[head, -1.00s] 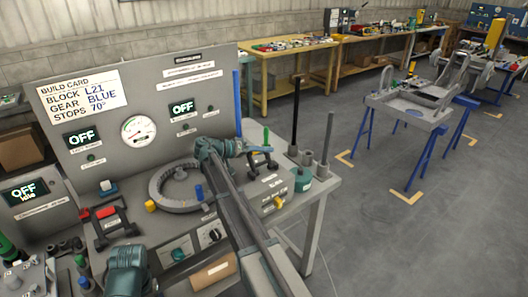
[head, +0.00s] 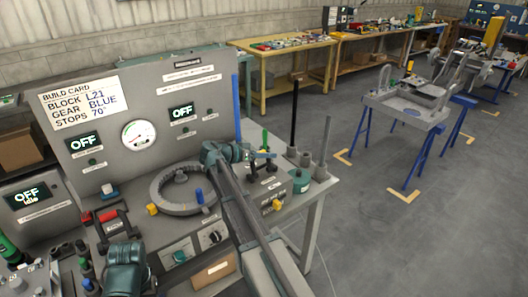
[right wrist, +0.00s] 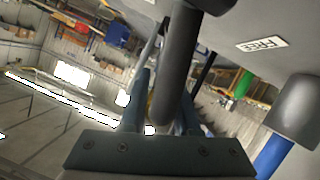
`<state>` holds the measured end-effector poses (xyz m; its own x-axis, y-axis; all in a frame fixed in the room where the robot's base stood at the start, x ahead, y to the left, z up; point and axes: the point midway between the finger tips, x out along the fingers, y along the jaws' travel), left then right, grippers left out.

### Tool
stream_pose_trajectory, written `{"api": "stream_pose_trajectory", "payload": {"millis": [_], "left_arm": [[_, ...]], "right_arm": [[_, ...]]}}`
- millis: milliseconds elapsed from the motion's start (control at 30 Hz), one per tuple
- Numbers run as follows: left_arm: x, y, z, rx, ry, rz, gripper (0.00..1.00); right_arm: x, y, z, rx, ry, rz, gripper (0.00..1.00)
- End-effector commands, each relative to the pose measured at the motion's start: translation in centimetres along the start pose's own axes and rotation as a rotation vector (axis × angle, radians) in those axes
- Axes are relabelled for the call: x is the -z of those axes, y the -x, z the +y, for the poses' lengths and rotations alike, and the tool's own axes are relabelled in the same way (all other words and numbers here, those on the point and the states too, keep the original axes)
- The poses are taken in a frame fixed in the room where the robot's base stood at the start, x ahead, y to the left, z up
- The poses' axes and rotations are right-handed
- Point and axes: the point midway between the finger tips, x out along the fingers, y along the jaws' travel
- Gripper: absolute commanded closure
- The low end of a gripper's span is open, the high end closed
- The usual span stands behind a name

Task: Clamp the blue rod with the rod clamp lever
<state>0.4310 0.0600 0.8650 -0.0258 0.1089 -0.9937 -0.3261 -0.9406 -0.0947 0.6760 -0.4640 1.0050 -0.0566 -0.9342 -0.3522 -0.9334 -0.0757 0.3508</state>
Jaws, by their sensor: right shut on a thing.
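The blue rod (head: 236,108) stands upright at the right edge of the grey panel in the head view. A blue rod end (right wrist: 272,157) with a grey collar shows at lower right in the right wrist view. My right gripper (head: 264,156) is over the bench's right part, at the rod clamp lever. In the right wrist view its fingers (right wrist: 160,115) are shut around a dark round bar (right wrist: 178,70), which looks like the lever's handle. A white "FREE" label (right wrist: 263,44) lies beside it. My arm hides much of the clamp.
A grey ring (head: 165,203) lies on the bench left of my right arm. A green peg (head: 265,137), a black rod (head: 294,118), a grey rod (head: 326,140) and a teal pot (head: 300,181) stand close on the right.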

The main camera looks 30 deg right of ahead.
Motion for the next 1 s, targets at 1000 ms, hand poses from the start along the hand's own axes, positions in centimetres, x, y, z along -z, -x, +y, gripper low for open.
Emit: {"api": "stream_pose_trajectory", "payload": {"millis": [1000], "left_arm": [[0.1,-1.3,0.1,0.0,0.0,0.0,0.42]], "right_arm": [[-3.0,-1.1,4.3,0.273,-0.69,-0.013,1.0]]}}
